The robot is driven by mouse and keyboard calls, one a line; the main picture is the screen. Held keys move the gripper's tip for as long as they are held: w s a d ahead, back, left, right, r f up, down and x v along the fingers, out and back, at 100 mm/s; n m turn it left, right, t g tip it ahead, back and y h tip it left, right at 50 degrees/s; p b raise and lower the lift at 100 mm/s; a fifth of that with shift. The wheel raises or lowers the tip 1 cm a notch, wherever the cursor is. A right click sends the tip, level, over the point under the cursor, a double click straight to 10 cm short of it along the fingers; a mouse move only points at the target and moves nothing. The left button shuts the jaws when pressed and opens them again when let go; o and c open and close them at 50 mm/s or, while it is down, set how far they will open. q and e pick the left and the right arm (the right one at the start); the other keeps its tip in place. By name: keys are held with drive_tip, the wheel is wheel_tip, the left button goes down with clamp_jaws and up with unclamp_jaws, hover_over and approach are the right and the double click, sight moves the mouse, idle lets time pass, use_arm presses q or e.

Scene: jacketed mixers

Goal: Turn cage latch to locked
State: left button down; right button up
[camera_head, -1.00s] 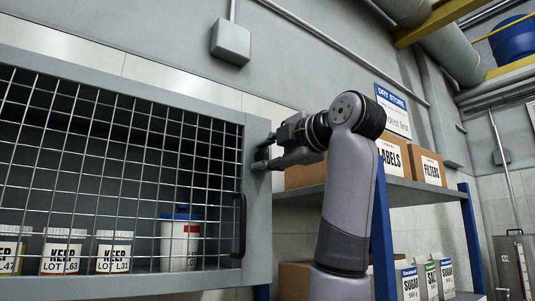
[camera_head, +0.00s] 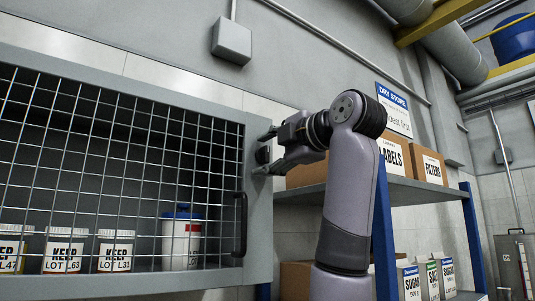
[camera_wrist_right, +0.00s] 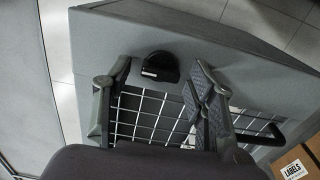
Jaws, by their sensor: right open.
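The wire-mesh cage (camera_head: 257,215) fills the left of the head view, its door shut. The cage latch is a small black knob (camera_head: 263,155) on the grey frame at the cage's right edge. In the wrist view the latch (camera_wrist_right: 160,66) is a dark rounded knob with a small white mark. My right gripper (camera_head: 267,152) is open, with its fingers above and below the latch in the head view. In the wrist view the latch lies between and just beyond the fingertips (camera_wrist_right: 160,76); I cannot tell whether they touch it. My left gripper is out of view.
A black door handle (camera_head: 240,224) stands below the latch. Several white tubs (camera_head: 115,250) and a blue-lidded container (camera_head: 181,240) are behind the mesh. A shelf (camera_head: 415,187) with cardboard boxes (camera_head: 432,166) stands close behind my right arm.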

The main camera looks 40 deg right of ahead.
drive_tip(key=s+a, duration=0.1)
drive_tip(key=s, duration=1.1)
drive_tip(key=shift+a, duration=0.15)
